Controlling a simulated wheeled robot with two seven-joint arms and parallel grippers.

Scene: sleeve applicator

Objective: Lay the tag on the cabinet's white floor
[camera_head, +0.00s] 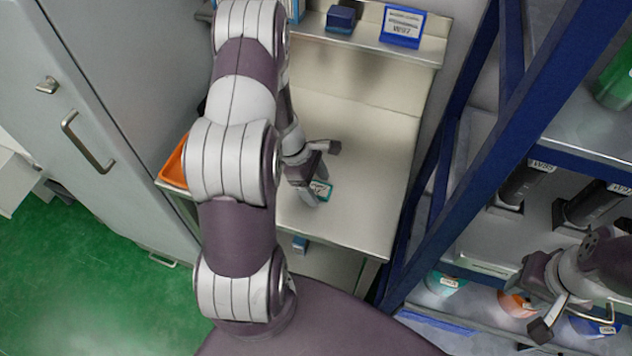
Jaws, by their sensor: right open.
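A small teal-edged tag with a white label (321,188) shows over the pale surface of the white cabinet (360,165), at the fingers of my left gripper (318,172). I cannot tell whether the tag touches the surface or is held. My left arm hides part of the gripper, so its jaw gap is unclear. A blue tag with a white label (402,26) stands on the upper shelf. My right gripper (562,318) is open, at the lower right in front of the rack, away from the cabinet.
An orange tray (176,165) sits left of my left arm. A dark blue box (342,18) stands on the upper shelf (365,42). A blue-framed rack (455,180) with dark labelled items and coloured containers is at right. A grey locker (120,100) is at left.

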